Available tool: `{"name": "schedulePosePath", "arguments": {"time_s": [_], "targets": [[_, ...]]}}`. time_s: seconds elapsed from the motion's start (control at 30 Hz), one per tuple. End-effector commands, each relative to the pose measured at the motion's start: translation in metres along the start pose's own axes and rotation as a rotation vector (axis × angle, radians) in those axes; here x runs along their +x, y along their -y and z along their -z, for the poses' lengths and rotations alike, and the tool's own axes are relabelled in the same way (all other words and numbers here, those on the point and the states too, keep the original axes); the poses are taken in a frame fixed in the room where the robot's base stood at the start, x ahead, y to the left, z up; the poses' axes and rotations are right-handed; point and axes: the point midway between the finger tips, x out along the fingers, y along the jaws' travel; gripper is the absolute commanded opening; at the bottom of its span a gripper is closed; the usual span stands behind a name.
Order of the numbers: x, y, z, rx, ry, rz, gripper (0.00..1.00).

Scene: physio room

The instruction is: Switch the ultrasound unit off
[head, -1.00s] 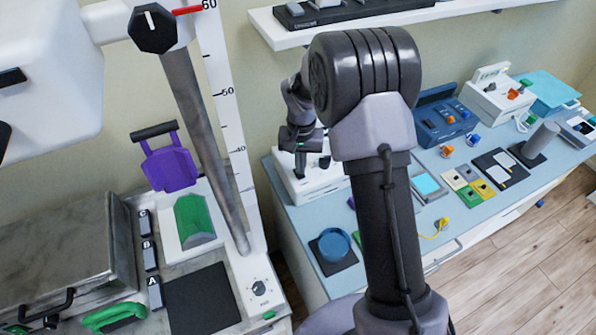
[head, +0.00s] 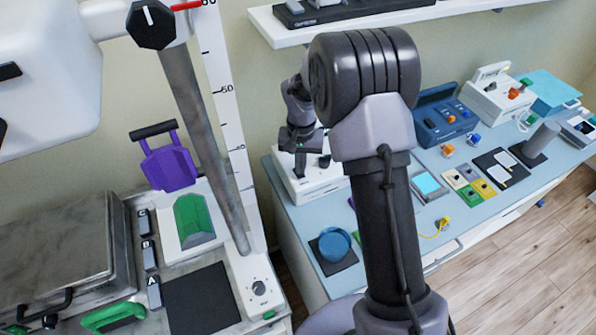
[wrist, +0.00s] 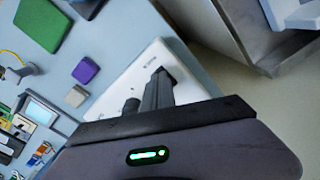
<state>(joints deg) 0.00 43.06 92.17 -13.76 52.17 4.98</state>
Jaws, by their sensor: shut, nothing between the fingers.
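A white unit (head: 318,179) stands at the left end of the blue-grey table and also shows in the wrist view (wrist: 130,80). It has a dark knob-like part (head: 324,161) on top. I can read no label that tells whether this is the ultrasound unit. My gripper (head: 300,174) is shut and empty, pointing down over this unit. In the wrist view its dark fingers (wrist: 160,82) cover part of the unit's top. I cannot tell whether the fingertips touch it. Any switch behind the fingers is hidden.
A blue round dish (head: 334,244) on a dark mat is at the table's near left. A blue unit (head: 440,118) and other devices stand farther right. A white shelf (head: 400,20) hangs above. A tall white scale post (head: 228,110) stands left of the table.

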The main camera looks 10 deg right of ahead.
Motion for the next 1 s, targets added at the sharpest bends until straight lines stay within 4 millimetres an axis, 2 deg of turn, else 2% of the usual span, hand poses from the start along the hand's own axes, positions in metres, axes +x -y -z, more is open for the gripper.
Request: {"name": "schedulePosePath", "arguments": {"time_s": [1.0], "targets": [[0.013, 0.0, 0.0, 0.0, 0.001, 0.0, 0.0]]}}
